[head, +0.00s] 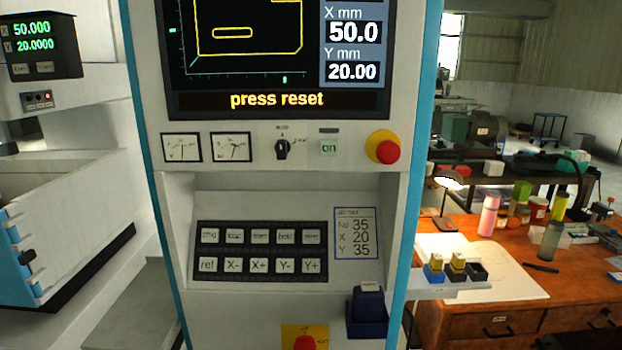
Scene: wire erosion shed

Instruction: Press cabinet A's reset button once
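A control cabinet (175,225) with blue side edges stands upright in front of me. Its screen (250,40) shows "press reset" in orange, with X 50.0 and Y 20.00. Below, a black keypad (262,250) carries two rows of pale keys. The top right key (311,236) has a small label that looks like "reset", but it is hard to read. The bottom row reads "ref", X-, X+, Y-, Y+. No letter A shows clearly on the cabinet. Neither of my grippers is in view.
A red emergency knob (387,151), a rotary switch (282,149) and an "on" button (328,147) sit above the keypad. A dark blue holder (367,318) juts out below right. A wooden desk (590,275) with a lamp stands at right; another machine (60,220) stands left.

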